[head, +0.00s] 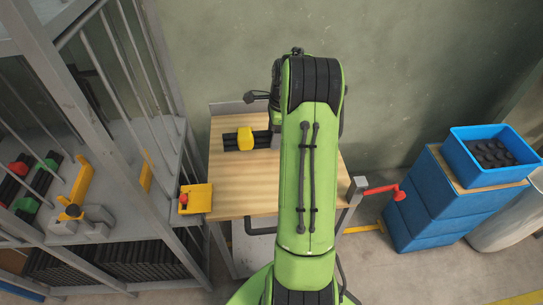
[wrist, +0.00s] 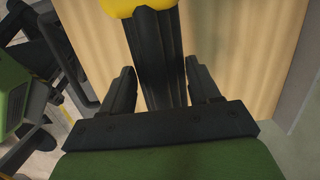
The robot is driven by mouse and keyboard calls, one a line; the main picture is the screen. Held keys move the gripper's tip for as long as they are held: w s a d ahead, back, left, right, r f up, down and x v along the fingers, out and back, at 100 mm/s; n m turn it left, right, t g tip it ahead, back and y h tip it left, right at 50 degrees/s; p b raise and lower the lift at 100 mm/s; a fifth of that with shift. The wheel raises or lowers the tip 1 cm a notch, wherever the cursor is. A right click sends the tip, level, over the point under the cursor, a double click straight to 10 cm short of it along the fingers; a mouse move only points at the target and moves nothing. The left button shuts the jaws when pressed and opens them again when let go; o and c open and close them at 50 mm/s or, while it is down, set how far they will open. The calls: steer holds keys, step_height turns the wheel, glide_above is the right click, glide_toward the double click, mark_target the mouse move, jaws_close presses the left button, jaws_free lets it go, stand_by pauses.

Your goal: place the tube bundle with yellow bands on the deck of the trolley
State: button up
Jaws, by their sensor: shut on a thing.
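The tube bundle with yellow bands (head: 231,141) shows as dark tubes with one yellow band visible, over the back left of the trolley's wooden deck (head: 240,185). Its right end is hidden behind my arm in the head view. In the wrist view, my gripper (wrist: 160,80) is shut on the dark tubes of the bundle (wrist: 156,50), with a finger on either side and the yellow band at the top edge. The pale wood of the deck (wrist: 235,50) lies behind it. I cannot tell whether the bundle touches the deck.
A grey rack (head: 145,190) stands left of the trolley, with red-banded and green-banded bundles on its shelf. A yellow box (head: 195,198) with a red knob sits between rack and deck. A red lever (head: 383,189) juts out at right, near blue drawers under a blue crate (head: 465,143).

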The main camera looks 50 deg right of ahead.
mark_target(272, 164)
step_height(272, 164, down, 10)
steer(key=b, duration=0.2)
steer(key=shift+f+b, duration=0.2)
steer(key=shift+b, duration=0.15)
steer(key=o, duration=1.5)
steer(key=shift+f, duration=0.1)
